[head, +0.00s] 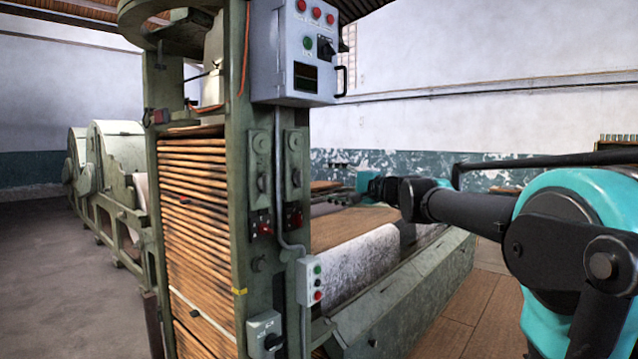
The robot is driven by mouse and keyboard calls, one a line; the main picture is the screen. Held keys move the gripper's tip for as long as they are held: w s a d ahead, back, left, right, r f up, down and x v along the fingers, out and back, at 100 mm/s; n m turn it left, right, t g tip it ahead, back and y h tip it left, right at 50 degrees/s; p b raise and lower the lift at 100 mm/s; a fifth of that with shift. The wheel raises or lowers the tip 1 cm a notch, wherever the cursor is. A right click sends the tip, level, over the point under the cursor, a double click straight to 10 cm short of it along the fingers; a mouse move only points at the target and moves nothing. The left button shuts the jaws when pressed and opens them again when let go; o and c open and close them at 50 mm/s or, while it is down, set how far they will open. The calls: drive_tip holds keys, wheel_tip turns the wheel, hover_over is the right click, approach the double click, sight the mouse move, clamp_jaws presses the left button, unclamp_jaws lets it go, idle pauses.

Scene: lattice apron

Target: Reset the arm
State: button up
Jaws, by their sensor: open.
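My arm (470,208) reaches in from the right edge, its teal and black links running left over the long green machine bed. The teal wrist (369,184) is just right of the green machine's upright post. My gripper (345,190) is at its far end, small and dark against the machine. It is open, and I see nothing held in it. The fingertips are hard to make out at this distance.
A green machine frame (238,200) with stacked wooden slats (193,190) stands in the middle. A grey control box (306,50) is mounted on its post. A smaller button box (309,281) sits lower. Open floor (60,265) lies at left, wooden flooring (463,320) at right.

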drive_tip(key=shift+s+d, duration=0.35)
drive_tip(key=shift+d, duration=0.15)
drive_tip(key=shift+f, duration=0.1)
drive_tip(key=s+d+f+n+g+h, duration=0.15)
drive_tip(key=s+f, duration=0.25)
drive_tip(key=f, duration=0.6)
drive_tip(key=s+d+f+n+g+h, duration=0.1)
drive_tip(key=s+f+n+h, duration=0.15)
drive_tip(key=s+f, duration=0.45)
drive_tip(key=s+d+f+n+g+h, duration=0.1)
drive_tip(key=s+d+f+g+h, duration=0.1)
drive_tip(key=f, duration=1)
drive_tip(key=s+d+f+n+g+h, duration=0.1)
drive_tip(key=s+d+f+h, duration=0.3)
drive_tip(key=s+d+f, duration=0.3)
drive_tip(key=s+d+f+n+g+h, duration=0.1)
drive_tip(key=s+d+f+h, duration=0.3)
drive_tip(key=s+d+f, duration=0.4)
wheel_tip(320, 180, down, 6)
drive_tip(key=shift+s+f+n, duration=0.1)
drive_tip(key=shift+s+n, duration=0.3)
drive_tip(key=shift+s, duration=0.8)
